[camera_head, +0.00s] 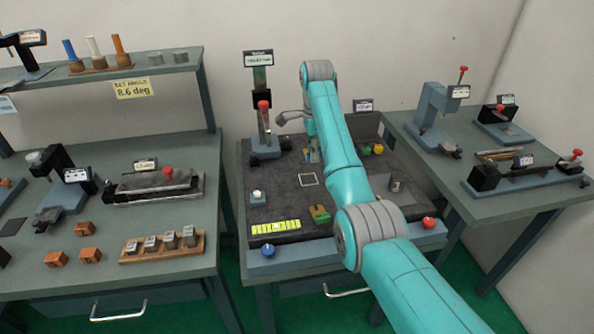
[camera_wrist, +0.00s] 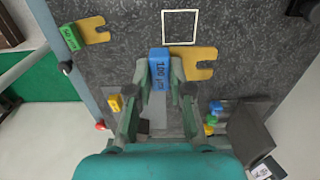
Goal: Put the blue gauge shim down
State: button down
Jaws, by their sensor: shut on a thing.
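The blue gauge shim has a blue block marked 100 µm (camera_wrist: 160,67) and a forked brass-yellow plate (camera_wrist: 195,66) on its right side. My gripper (camera_wrist: 160,80) is shut on the blue block in the wrist view, with a finger on each side. A white square outline (camera_wrist: 180,27) on the dark surface lies just beyond the shim. It also shows in the head view (camera_head: 308,179). There my gripper (camera_head: 311,156) is small, over the dark plate behind the outline, and the shim is hard to make out. The shim's height above the surface is unclear.
A green gauge shim (camera_head: 319,214) lies near the plate's front. A yellow-green strip (camera_head: 275,227) and a white button (camera_head: 257,196) are to its left. A stand with a red knob (camera_head: 264,105) rises behind left. Small yellow and green pieces (camera_head: 372,149) lie behind right.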

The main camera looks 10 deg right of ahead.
jog(key=shift+w+a+f, duration=0.15)
jog(key=shift+w, duration=0.15)
send_over(310, 184)
notch_tip(310, 184, down, 5)
jog(key=shift+a, duration=0.1)
jog(key=shift+s+f, duration=0.1)
jog(key=shift+f, duration=2.2)
jog(key=shift+f, duration=0.15)
jog(key=c, duration=1.1)
grip_release()
jog(key=shift+o, duration=0.2)
